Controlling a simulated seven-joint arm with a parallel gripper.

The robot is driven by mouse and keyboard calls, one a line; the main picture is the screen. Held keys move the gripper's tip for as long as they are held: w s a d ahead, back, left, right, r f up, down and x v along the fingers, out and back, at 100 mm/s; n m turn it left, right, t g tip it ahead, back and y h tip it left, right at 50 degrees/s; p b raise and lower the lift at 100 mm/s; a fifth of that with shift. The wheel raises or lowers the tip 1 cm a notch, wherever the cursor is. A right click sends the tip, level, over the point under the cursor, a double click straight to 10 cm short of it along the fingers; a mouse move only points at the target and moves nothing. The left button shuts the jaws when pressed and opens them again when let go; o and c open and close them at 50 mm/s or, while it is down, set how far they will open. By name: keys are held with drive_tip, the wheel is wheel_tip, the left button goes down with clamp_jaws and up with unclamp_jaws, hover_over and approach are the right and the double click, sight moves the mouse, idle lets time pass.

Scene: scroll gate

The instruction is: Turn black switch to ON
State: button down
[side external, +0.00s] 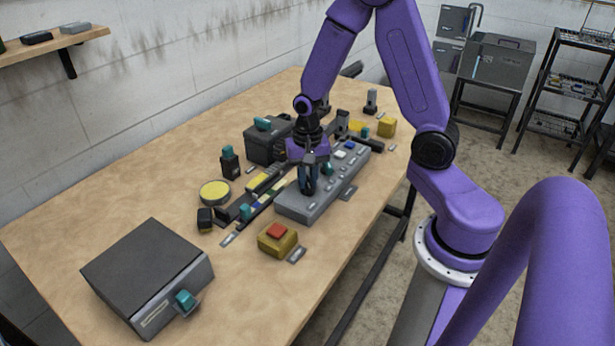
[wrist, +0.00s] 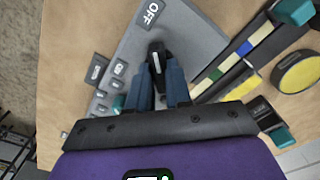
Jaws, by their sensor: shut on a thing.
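The black switch (wrist: 157,60) is a small dark knob with a light line on its top, standing on the grey panel (wrist: 189,37). In the wrist view its tip points up the picture, toward the OFF label (wrist: 150,13). My gripper (wrist: 160,82) has its two blue fingers on either side of the switch, shut on it. In the side view my gripper (side external: 309,185) reaches down to the near end of the grey panel (side external: 293,207) and covers most of the switch. An ON label cannot be made out in either view.
Teal, white and blue buttons share the panel. A strip of coloured segments (wrist: 233,60) and a round yellow disc (wrist: 299,72) lie beside it. A red button on a yellow box (side external: 277,239) stands near the panel's end. A dark box (side external: 148,270) is at the front left.

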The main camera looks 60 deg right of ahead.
drive_tip(key=n, duration=0.4)
drive_tip(key=shift+n, duration=0.4)
drive_tip(key=n, duration=0.4)
drive_tip(key=shift+n, duration=0.3)
drive_tip(key=n, duration=0.4)
drive_tip(key=shift+n, duration=0.3)
drive_tip(key=shift+w+n, duration=0.1)
drive_tip(key=shift+n, duration=1.8)
drive_tip(key=c, duration=1)
unclamp_jaws()
drive_tip(key=shift+c, duration=0.2)
